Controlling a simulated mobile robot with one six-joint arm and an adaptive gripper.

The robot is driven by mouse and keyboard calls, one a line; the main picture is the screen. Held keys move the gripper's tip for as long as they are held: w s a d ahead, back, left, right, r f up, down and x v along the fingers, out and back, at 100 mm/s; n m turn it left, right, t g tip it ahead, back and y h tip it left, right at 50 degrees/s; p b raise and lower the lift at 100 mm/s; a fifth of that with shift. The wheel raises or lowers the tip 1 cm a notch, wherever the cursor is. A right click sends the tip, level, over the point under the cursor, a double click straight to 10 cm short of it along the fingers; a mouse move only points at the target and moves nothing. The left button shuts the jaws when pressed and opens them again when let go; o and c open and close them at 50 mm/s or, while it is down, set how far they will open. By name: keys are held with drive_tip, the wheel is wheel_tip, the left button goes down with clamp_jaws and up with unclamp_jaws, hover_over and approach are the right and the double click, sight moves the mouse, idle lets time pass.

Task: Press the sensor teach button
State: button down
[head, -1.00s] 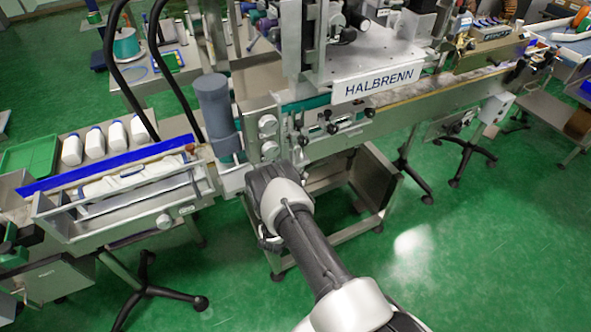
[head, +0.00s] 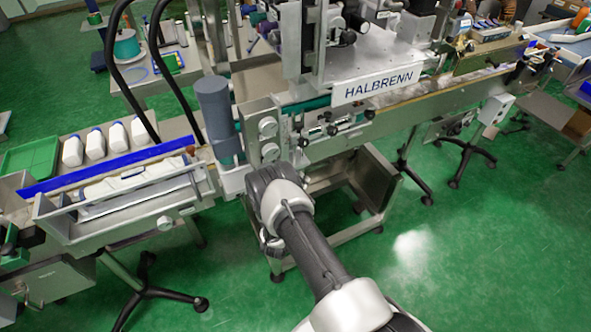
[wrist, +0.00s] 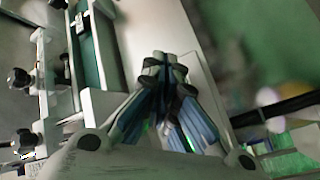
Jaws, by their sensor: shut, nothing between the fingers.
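My gripper shows in the wrist view (wrist: 165,68), with its fingertips together and nothing between them. It points at a pale flat metal face (wrist: 150,25) of the machine; I cannot tell whether the tips touch it. In the head view my arm ends at the front of the HALBRENN sleeve machine (head: 375,86), below the rail with black knobs, and the gripper itself is hidden behind my wrist. I cannot make out the sensor or its teach button in either view.
Black clamp knobs (wrist: 20,78) and a green belt strip (wrist: 86,60) lie left of my gripper. A grey cylinder (head: 214,105) stands left of my wrist. Open green floor (head: 450,240) is at right.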

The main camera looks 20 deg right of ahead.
drive_tip(key=shift+s, duration=0.1)
drive_tip(key=shift+s+d+p, duration=0.1)
drive_tip(key=shift+s+p, duration=0.95)
drive_tip(key=shift+s, duration=1.35)
